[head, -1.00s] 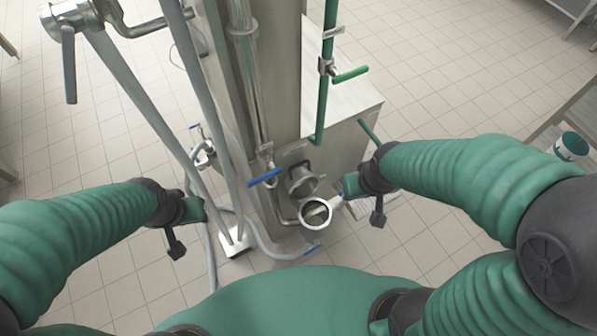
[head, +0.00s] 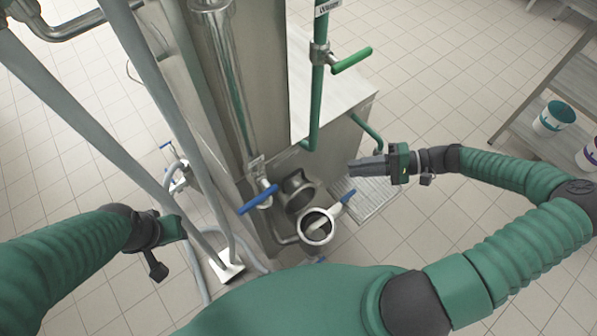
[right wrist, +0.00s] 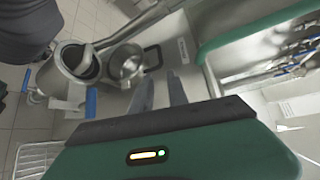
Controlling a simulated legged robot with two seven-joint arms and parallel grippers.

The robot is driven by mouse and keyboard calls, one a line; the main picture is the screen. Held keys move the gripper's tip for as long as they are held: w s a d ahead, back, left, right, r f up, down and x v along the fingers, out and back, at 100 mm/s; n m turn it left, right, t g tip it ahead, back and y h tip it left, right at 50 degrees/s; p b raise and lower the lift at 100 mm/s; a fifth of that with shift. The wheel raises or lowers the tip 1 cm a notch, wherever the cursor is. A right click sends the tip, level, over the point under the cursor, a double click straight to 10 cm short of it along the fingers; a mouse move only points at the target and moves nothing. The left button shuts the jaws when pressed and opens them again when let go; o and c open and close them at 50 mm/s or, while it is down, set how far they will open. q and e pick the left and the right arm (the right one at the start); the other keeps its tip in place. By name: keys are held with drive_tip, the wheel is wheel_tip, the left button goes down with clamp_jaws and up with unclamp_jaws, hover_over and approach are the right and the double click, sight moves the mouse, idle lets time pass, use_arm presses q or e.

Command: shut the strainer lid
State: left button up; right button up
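The two lie apart at an angle; I cannot tell for certain which is the lid. Both show in the right wrist view, the ring (right wrist: 77,62) left of the round cup (right wrist: 126,62). My right gripper (head: 352,167) is empty, its fingers apart, above and right of the strainer. My left gripper (head: 180,228) is left of it; its fingers are unclear.
A blue valve handle (head: 258,198) is left of the strainer. A green pipe with a green handle (head: 352,60) stands above. A grating (head: 365,195) lies below my right gripper. Steel pipes (head: 180,130) run along the left. A shelf with tubs (head: 554,117) is far right.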

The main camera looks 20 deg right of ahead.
sight(301, 183)
drive_tip(key=x, duration=1.6)
drive_tip(key=shift+s+p, duration=0.15)
drive_tip(key=shift+p, duration=0.25)
clamp_jaws()
drive_tip(key=shift+s+f, duration=0.1)
drive_tip(key=shift+f, duration=0.05)
